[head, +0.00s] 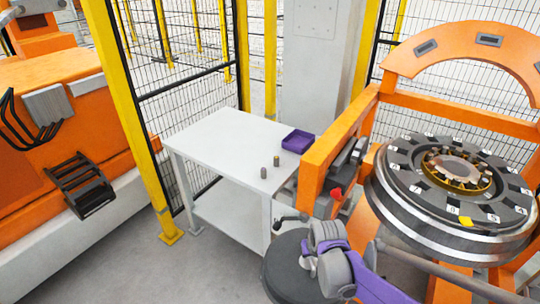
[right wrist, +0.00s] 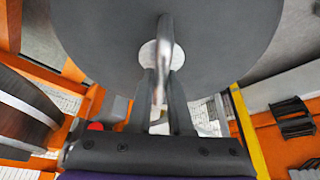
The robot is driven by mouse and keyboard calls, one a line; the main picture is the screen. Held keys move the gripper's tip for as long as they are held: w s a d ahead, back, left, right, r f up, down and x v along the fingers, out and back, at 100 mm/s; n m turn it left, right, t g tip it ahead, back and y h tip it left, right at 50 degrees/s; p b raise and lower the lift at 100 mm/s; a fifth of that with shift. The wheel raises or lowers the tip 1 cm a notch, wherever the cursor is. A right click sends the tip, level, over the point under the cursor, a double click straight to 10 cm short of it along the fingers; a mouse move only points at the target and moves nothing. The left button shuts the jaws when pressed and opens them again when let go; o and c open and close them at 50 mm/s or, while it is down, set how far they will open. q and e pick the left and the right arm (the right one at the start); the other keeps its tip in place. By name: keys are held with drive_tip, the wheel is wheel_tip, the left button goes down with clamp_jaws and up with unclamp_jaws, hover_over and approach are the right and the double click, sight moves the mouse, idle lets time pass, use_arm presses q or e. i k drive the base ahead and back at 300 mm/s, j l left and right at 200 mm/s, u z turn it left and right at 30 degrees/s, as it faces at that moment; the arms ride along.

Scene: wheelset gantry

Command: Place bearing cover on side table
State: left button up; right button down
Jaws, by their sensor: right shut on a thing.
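The bearing cover is a dark grey round disc (head: 283,270) in the lower middle of the head view. It hangs in front of the side table's near right corner, apart from the tabletop as far as I can tell. In the right wrist view the cover (right wrist: 100,30) fills the top, with a metal handle at its centre. My right gripper (right wrist: 160,88) is shut on that handle; in the head view my grey and purple wrist partly hides the cover. The side table (head: 215,135) is white with a lower shelf. My left gripper is not in view.
A purple tray (head: 298,141) and two small cylinders, one grey (head: 263,173) and one brownish (head: 276,161), stand on the table's right part. The tabletop's left and middle are clear. An orange gantry with a wheelset (head: 450,205) stands right; a yellow-post fence is behind.

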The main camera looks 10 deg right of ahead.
sight(231, 144)
drive_tip(key=i+j+z, duration=0.1)
drive_tip(key=j, duration=0.3)
drive_tip(key=i+j+z, duration=0.1)
drive_tip(key=i+j, duration=0.15)
drive_tip(key=j, duration=0.15)
drive_tip(key=i+j+z, duration=0.1)
drive_tip(key=j, duration=0.3)
drive_tip(key=i+j+z, duration=0.15)
drive_tip(key=j, duration=0.3)
drive_tip(key=i+j+z, duration=0.1)
drive_tip(key=j, duration=0.35)
drive_tip(key=i+j+z, duration=0.1)
drive_tip(key=j, duration=0.35)
drive_tip(key=i, duration=0.1)
